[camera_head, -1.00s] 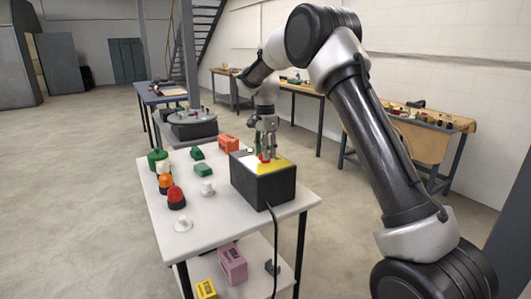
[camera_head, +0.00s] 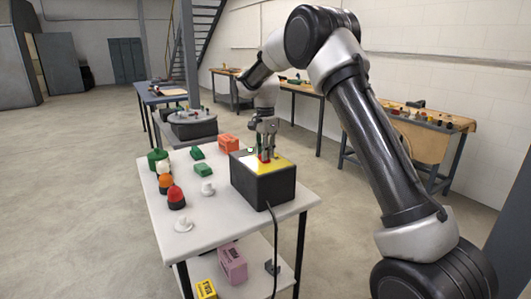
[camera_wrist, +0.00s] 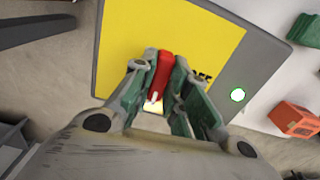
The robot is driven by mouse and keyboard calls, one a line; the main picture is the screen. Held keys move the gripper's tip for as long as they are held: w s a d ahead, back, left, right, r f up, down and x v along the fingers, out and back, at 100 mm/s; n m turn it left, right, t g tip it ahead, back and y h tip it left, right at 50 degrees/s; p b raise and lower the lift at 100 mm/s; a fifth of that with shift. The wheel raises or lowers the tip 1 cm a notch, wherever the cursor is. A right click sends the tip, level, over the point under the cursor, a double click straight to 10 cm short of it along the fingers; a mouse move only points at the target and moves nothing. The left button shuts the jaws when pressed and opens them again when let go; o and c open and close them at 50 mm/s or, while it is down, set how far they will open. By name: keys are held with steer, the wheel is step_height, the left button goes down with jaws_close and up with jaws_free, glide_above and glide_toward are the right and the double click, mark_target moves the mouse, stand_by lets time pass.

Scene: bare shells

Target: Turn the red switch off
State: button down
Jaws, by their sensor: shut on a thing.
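The red switch (camera_wrist: 164,72) sits on the yellow top plate (camera_wrist: 195,40) of a dark box (camera_head: 262,185). The box stands on the white table, and its yellow top also shows in the head view (camera_head: 281,163). My gripper (camera_wrist: 157,82) is over the plate with its fingers closed on either side of the red switch. In the head view my gripper (camera_head: 266,157) reaches down onto the box, and only a little red shows between the fingers.
The white table (camera_head: 225,226) also holds a red-and-black dome (camera_head: 176,198), an orange dome (camera_head: 166,184), green blocks (camera_head: 203,170) and an orange box (camera_head: 228,144). A black cable (camera_head: 274,240) hangs from the dark box. A pink box (camera_head: 232,263) is on the lower shelf.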

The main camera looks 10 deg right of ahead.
steer(key=n, duration=0.4)
steer(key=shift+n, duration=0.4)
steer(key=n, duration=0.9)
steer(key=shift+n, duration=2)
steer(key=c, duration=1.4)
jaws_free()
step_height(320, 180, up, 12)
steer(key=shift+r, duration=0.1)
